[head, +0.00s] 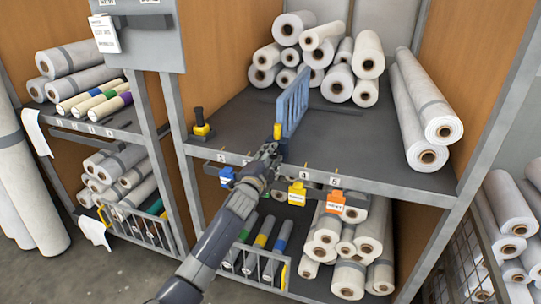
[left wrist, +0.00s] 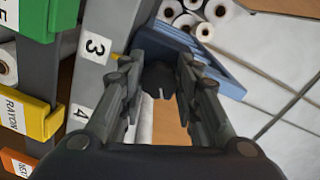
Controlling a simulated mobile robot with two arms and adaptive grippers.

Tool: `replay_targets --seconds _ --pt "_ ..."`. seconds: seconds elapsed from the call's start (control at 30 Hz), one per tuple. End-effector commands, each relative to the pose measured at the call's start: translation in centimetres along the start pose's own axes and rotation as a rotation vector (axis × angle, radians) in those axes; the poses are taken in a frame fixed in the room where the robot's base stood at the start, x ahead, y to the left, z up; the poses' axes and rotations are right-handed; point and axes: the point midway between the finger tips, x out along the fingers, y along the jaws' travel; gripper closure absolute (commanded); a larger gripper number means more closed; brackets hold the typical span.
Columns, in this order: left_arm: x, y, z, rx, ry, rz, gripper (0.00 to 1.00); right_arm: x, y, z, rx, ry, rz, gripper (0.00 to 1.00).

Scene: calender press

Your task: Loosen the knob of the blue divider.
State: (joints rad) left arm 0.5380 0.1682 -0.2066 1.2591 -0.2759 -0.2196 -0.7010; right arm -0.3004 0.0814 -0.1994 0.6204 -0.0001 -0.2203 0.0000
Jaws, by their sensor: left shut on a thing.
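The blue divider (head: 293,104) stands upright on the middle shelf, near its front edge. Its blue frame also shows in the left wrist view (left wrist: 218,72). A small yellow piece (head: 277,131) stands at its front end, just above my left gripper (head: 270,150). In the left wrist view a dark knob (left wrist: 160,80) lies between the fingers of my left gripper (left wrist: 156,72), which is shut on it. In the head view the fingers hide the knob. My right gripper is not in view.
A yellow-and-black clamp (head: 201,124) stands at the shelf's left end. White rolls (head: 340,60) are stacked behind the divider, with long rolls (head: 428,110) at the right. Blue, yellow (head: 297,194) and orange (head: 334,202) tags hang from the numbered shelf edge. The shelf's middle is clear.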

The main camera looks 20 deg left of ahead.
Motion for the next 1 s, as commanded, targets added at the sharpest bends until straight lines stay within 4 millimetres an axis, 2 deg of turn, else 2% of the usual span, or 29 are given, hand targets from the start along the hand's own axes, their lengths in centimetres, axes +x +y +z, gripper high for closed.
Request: replay_targets --seconds 0.6,1.0 --pt "0.0 0.3 -0.1 -0.587 -0.002 0.003 0.94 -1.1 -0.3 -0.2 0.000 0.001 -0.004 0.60" --pt "0.0 0.5 -0.1 -0.885 -0.003 0.003 0.94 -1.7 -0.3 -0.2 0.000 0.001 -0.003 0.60"
